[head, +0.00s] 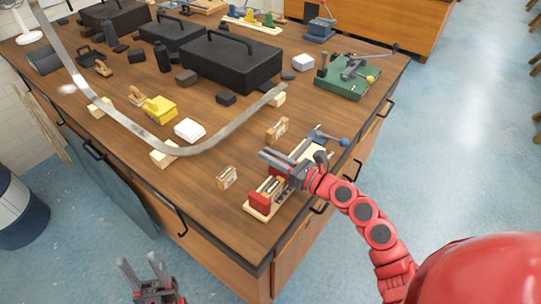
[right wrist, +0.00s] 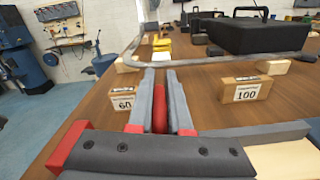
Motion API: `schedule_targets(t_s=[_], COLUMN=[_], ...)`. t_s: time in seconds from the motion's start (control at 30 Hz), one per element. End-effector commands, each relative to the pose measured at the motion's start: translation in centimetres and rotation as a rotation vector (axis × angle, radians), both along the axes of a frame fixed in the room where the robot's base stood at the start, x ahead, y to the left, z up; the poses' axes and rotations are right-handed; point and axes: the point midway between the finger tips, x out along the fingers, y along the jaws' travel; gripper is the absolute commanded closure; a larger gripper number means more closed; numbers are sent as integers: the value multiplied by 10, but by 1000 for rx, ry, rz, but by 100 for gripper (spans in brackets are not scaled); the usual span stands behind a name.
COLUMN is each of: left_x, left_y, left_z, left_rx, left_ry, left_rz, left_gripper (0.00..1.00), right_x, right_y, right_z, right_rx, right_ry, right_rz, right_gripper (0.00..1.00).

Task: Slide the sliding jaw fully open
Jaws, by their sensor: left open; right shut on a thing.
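A vise-like fixture on a pale wooden board (head: 313,149) lies near the table's front right edge. It has a red block (head: 260,200) at its near end and a lever with a blue knob (head: 345,142) at its far end. My right gripper (head: 268,158) reaches over the middle of the board, hiding part of it. In the right wrist view its fingers are closed around an upright red part (right wrist: 160,108). I cannot tell whether this part is the sliding jaw. My left gripper (head: 146,266) is open and empty, off the table at the bottom left.
Small wooden blocks labelled 60 (right wrist: 124,102) and 100 (right wrist: 246,90) stand on the table beside the fixture. A long curved metal strip (head: 110,113) rests on several wooden blocks. A black case (head: 232,60) and a green-based tool (head: 346,80) stand further back.

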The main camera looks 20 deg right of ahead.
Motion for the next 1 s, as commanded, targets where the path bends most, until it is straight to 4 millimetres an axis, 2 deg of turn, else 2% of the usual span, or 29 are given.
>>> schedule_targets(t_s=[0.9,1.0], left_x=[0,0], left_y=[0,0], left_z=[0,-8], left_rx=[0,0], left_ry=[0,0], left_rz=[0,0], left_gripper=[50,50], right_x=[0,3], right_y=[0,-3], right_z=[0,-3], right_rx=[1,0], right_ry=[0,0], right_rz=[1,0], right_gripper=[100,100])
